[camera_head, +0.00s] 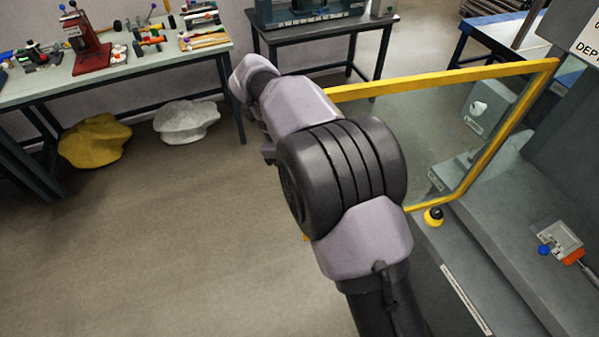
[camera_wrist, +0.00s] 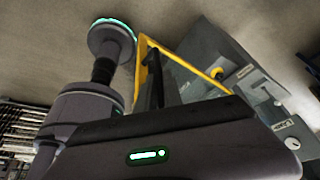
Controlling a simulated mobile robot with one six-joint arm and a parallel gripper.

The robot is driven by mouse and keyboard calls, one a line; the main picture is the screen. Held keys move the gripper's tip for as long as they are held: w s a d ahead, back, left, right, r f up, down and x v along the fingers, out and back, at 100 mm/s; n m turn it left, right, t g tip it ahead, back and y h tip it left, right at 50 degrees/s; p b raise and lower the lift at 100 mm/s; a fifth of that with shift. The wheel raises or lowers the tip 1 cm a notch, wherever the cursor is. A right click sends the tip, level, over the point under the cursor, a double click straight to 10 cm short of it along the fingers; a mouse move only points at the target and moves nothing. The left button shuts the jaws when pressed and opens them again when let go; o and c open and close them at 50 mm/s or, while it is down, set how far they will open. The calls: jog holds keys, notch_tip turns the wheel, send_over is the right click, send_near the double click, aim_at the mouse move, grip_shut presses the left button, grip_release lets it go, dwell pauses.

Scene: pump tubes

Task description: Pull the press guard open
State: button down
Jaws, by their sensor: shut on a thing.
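The press guard (camera_head: 445,80) is a clear panel in a yellow frame. In the head view it stands out from the grey press (camera_head: 460,270) at the right, swung away from it, and its left part is hidden behind my arm. In the wrist view its yellow frame (camera_wrist: 190,66) rises beside the dark fingers of my gripper (camera_wrist: 154,75). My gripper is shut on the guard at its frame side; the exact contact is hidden. My arm covers my gripper in the head view.
A workbench (camera_head: 150,67) with tools and a red hand press (camera_head: 88,45) stands at the left. A yellow sack (camera_head: 95,140) and a white sack (camera_head: 186,121) lie under it. A dark table (camera_head: 320,32) stands at the back. The floor left of my arm is clear.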

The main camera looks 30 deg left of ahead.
jog(key=c, duration=1.5)
grip_release()
jog(key=shift+w+d, duration=0.1)
jog(key=p+v, duration=1.2)
jog(key=v, duration=0.5)
jog(key=shift+r, duration=0.3)
jog(key=shift+f, duration=0.1)
